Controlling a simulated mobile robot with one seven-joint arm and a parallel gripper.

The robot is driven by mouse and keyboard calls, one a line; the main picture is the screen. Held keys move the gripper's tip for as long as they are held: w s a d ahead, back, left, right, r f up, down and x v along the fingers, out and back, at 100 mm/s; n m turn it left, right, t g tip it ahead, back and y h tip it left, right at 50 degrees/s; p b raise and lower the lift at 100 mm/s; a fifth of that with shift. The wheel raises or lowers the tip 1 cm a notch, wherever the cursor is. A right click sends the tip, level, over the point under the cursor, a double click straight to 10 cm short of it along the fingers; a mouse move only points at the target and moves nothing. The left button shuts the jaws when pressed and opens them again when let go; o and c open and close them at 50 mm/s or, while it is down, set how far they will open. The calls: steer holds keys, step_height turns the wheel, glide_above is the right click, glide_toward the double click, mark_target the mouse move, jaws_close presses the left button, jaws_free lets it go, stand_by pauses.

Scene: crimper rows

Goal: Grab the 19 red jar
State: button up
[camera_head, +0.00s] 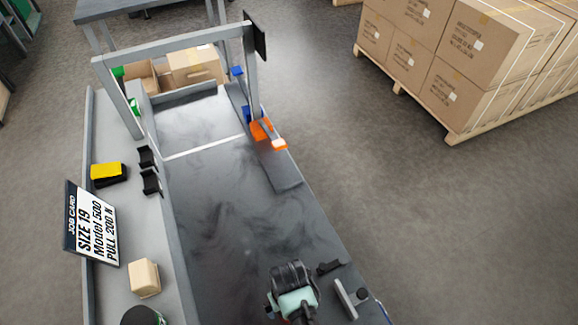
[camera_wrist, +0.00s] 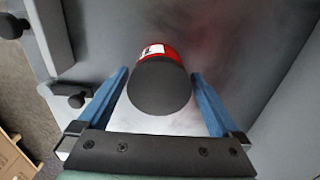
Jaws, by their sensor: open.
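A red jar with a wide black lid (camera_wrist: 160,88) stands on the dark bench top in the wrist view. Its red side and part of a white label show past the lid; I cannot read a number on it. My gripper (camera_wrist: 160,74) is open, with one blue finger on each side of the jar. Gaps seem to remain between the fingers and the lid. In the head view my gripper (camera_head: 292,290) is over the front of the bench and hides most of the jar.
A job card (camera_head: 92,225) reading size 19 stands on the left ledge, near a tan block (camera_head: 144,278) and a dark-topped round container (camera_head: 142,317). The middle bench top (camera_head: 225,205) is clear.

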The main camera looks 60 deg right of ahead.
step_height(320, 180, down, 3)
steer(key=shift+r, duration=0.2)
steer(key=shift+w+r, duration=0.1)
jaws_close()
